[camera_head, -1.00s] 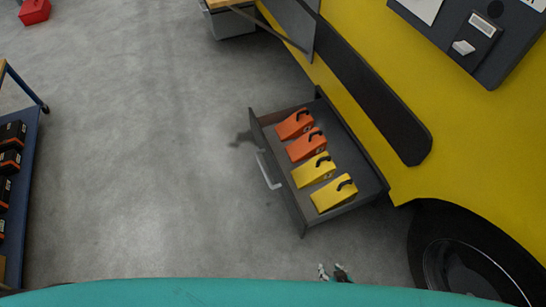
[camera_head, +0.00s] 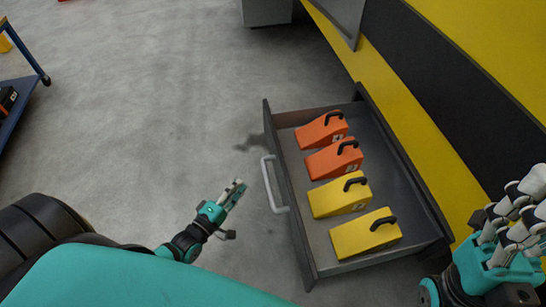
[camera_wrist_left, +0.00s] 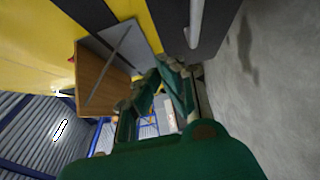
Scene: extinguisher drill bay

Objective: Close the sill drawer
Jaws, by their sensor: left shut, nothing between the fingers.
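The sill drawer (camera_head: 283,190) stands pulled out from the yellow vehicle's side, with a dark front and a pale bar handle (camera_head: 272,186). Two orange and two yellow wedge-shaped chocks lie inside it. In the left wrist view the handle (camera_wrist_left: 195,24) is at the top, beyond the fingers. My left gripper (camera_head: 238,186) is shut and empty, to the left of the handle and apart from it. It also shows in the left wrist view (camera_wrist_left: 172,68). My right gripper (camera_head: 515,215) is at the right edge, beside the drawer's near right corner; its finger state is unclear.
The yellow vehicle body (camera_head: 480,60) with a dark band rises along the drawer's right. A grey box (camera_head: 266,10) is at the top. A blue cart (camera_head: 22,88) stands at the far left. The grey floor left of the drawer is clear.

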